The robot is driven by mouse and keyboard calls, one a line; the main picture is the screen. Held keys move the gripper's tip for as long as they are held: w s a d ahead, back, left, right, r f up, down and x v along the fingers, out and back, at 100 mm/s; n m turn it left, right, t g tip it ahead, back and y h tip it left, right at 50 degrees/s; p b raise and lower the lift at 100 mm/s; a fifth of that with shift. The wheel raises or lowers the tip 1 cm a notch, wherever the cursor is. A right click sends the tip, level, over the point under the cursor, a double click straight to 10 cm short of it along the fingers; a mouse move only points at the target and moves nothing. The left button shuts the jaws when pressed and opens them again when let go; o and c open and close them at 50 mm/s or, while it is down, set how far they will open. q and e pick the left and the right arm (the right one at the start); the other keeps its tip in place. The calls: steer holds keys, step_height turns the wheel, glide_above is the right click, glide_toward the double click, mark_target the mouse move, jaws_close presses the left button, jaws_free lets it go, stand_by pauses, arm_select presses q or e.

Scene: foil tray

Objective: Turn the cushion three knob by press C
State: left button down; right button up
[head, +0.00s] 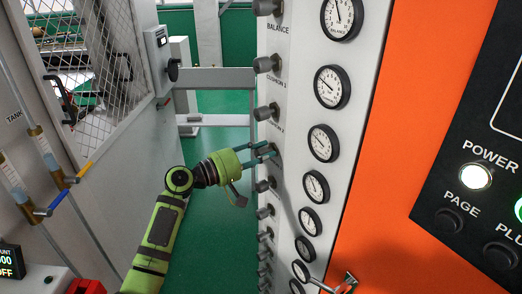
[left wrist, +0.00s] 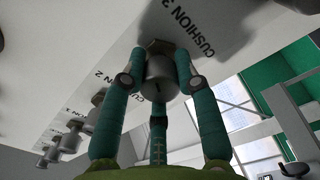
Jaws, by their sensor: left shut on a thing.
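The cushion three knob (left wrist: 161,78) is a grey metal knob on the pale panel, next to the printed label "CUSHION 3" in the left wrist view. My left gripper (left wrist: 160,84) has its teal fingers on both sides of this knob and is shut on it. In the head view my left gripper (head: 268,152) reaches the panel's knob column from the left, and its fingers largely hide the knob. A small mark shows on the knob's end face. My right gripper is in neither view.
More grey knobs stand above and below in the same column, such as one above (head: 266,112) and one below (head: 265,185). Round gauges (head: 323,143) line the panel's front. A mesh-walled cabinet (head: 105,70) stands left. Green floor lies between.

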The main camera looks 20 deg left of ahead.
arm_select(q)
steer(key=shift+d+f+n+p, duration=0.15)
steer(key=shift+n+p, duration=0.35)
steer(key=shift+n, duration=0.6)
steer(key=shift+f+n+p, duration=0.1)
steer(key=shift+n+p, duration=0.35)
steer(key=shift+n, duration=0.65)
steer(key=c, duration=0.9)
jaws_free()
steer(key=shift+r, duration=0.15)
steer(key=shift+s+a, duration=0.15)
steer(key=shift+a, duration=0.05)
steer(key=v, duration=1.1)
steer(key=shift+s+a, duration=0.2)
steer(key=shift+s, duration=0.1)
